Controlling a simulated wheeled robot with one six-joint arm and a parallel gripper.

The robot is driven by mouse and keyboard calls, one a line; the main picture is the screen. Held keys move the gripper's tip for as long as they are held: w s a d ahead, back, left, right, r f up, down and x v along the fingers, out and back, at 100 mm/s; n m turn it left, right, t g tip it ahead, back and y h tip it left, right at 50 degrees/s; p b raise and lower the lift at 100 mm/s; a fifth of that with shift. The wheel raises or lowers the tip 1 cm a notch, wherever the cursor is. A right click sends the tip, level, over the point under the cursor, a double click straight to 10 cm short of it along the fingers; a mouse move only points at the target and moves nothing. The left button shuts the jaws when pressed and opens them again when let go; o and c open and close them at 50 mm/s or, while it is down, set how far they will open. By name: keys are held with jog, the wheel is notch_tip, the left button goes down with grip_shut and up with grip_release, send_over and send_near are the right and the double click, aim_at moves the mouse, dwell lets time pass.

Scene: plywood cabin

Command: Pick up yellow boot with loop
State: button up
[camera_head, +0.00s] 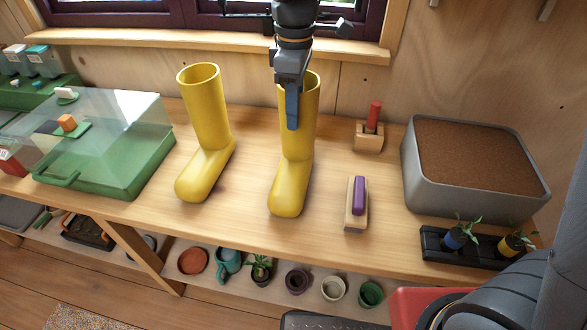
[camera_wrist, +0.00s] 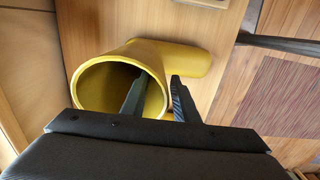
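Two yellow boots stand upright on the wooden bench in the head view, the left boot (camera_head: 207,130) and the right boot (camera_head: 291,187). No loop can be made out on either. My gripper (camera_head: 293,122) points down at the top of the right boot and hides part of its shaft and rim. In the wrist view, my gripper (camera_wrist: 160,77) straddles the rim of a yellow boot (camera_wrist: 185,58). One finger is inside the opening and the other is outside. The fingers are apart, with the boot's wall between them and no firm contact visible.
A green-based clear case (camera_head: 115,165) stands at left. A red-handled tool in a wooden block (camera_head: 369,138), a purple-topped brush (camera_head: 357,200), a grey soil bin (camera_head: 455,185) and a seedling tray (camera_head: 440,255) lie at right. The window sill (camera_head: 180,40) is behind.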

jog(key=shift+c, duration=0.4)
grip_shut()
jog(key=shift+s+f, duration=0.1)
dwell(0.8)
